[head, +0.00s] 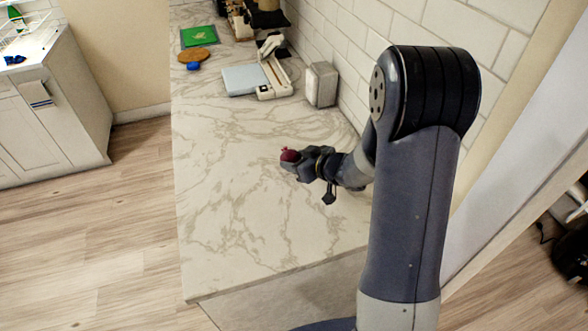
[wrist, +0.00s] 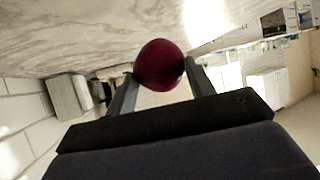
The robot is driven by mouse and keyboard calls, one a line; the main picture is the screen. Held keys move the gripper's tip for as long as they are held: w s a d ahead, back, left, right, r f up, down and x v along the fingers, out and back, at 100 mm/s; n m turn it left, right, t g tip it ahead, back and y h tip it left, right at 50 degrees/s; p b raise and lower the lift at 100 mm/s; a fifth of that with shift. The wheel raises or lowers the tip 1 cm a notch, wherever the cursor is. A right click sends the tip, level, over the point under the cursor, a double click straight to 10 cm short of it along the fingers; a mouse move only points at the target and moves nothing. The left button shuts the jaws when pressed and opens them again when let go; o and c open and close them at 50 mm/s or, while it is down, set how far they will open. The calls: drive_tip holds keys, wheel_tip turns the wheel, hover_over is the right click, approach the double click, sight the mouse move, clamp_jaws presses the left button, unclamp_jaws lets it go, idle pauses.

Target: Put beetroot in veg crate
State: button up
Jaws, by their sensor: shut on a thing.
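A dark red beetroot (head: 290,155) is held at the tip of my gripper (head: 297,163), over the marble counter in the head view. In the wrist view the round beetroot (wrist: 160,65) sits between the two fingers of my gripper (wrist: 158,80), which are shut on it. The gap between the beetroot and the counter cannot be told exactly. I cannot make out a veg crate in either view.
The marble counter (head: 225,235) is clear around my gripper. At its far end are a green board (head: 199,36), a round brown board (head: 193,55), a white and blue device (head: 260,80) and a grey box (head: 321,84). A tiled wall (head: 335,45) borders the right.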

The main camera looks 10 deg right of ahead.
drive_tip(key=shift+f, duration=1.85)
drive_tip(key=shift+f, duration=0.1)
drive_tip(key=o, duration=1)
drive_tip(key=shift+o, duration=0.2)
